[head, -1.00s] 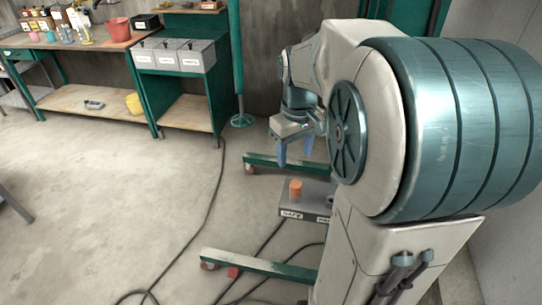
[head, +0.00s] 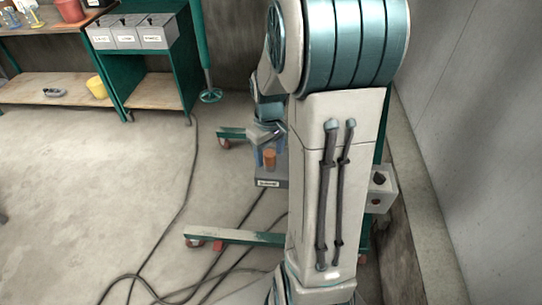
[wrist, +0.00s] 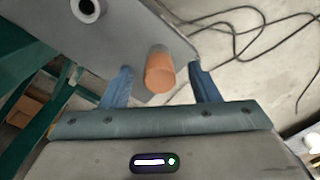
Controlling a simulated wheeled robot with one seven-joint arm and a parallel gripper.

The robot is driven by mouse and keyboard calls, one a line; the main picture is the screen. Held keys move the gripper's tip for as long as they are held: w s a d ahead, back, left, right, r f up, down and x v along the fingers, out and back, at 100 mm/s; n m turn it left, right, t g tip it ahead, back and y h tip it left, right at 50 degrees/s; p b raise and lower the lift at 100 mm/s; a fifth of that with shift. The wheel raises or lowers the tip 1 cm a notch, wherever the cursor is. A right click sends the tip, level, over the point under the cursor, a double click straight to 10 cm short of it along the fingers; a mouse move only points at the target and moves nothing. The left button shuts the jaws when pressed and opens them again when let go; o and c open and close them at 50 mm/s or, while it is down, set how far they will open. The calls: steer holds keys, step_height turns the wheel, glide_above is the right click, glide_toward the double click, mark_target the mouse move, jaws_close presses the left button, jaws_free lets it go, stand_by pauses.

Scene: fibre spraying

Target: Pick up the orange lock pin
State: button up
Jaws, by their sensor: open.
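The orange lock pin (wrist: 160,72) is a short cylinder standing on a grey box-like fixture (wrist: 128,38). In the wrist view it lies between my gripper's (wrist: 160,84) two blue fingers, with a visible gap on each side. The fingers are open and do not appear to touch it. In the head view the pin (head: 270,159) shows beside a blue finger of my gripper, just left of my arm. The grey fixture carries a label on its front there. My arm hides the fixture's right part.
A round hole with a pale rim (wrist: 86,8) is on the fixture. A green stand with legs (head: 235,236) surrounds the fixture low down. Dark cables (head: 190,190) run over the floor. Open floor lies at left.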

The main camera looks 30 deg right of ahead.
steer(key=shift+f, duration=1.25)
steer(key=c, duration=1.1)
steer(key=shift+o, duration=0.2)
steer(key=shift+r, duration=0.1)
